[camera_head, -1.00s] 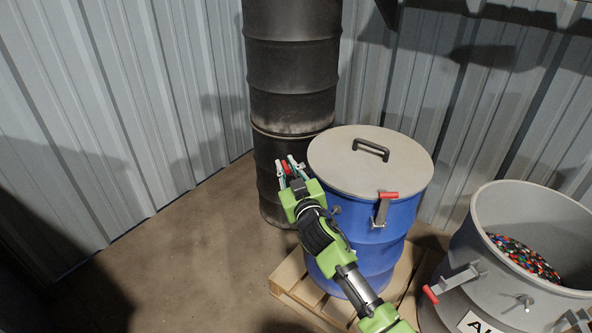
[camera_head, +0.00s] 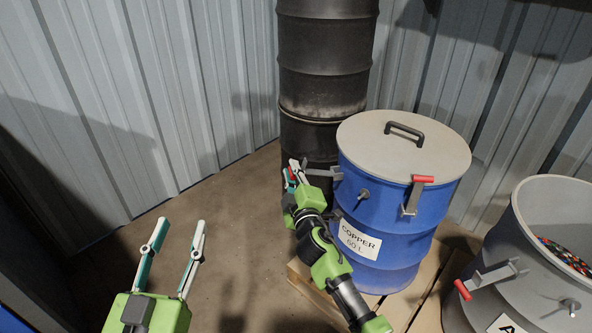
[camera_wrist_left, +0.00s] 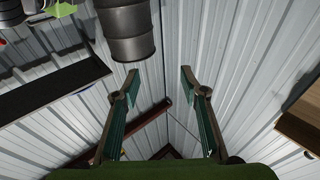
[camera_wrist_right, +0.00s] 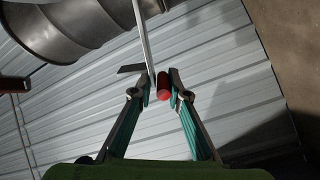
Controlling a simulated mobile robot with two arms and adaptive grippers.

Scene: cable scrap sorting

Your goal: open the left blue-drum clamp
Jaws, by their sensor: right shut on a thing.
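The blue drum (camera_head: 381,235), labelled COPPER, has a grey lid (camera_head: 410,150) with a black handle. Its left clamp is a grey lever (camera_head: 322,172) reaching out leftward from the drum's side. The red handle (camera_wrist_right: 164,85) of this clamp sits between the fingers of my right gripper (camera_head: 295,172), which is shut on it; the fingers partly hide it in the head view. The right clamp (camera_head: 411,197), also red-handled, is on the drum's front right. My left gripper (camera_head: 181,223) is open and empty, well left of the drum; its spread fingers show in the left wrist view (camera_wrist_left: 160,78).
A tall dark drum stack (camera_head: 322,95) stands close behind the clamp. The blue drum rests on a wooden pallet (camera_head: 405,312). A grey drum (camera_head: 530,245) holding coloured scrap is at the right. Corrugated walls (camera_head: 140,90) close the corner; floor at left is clear.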

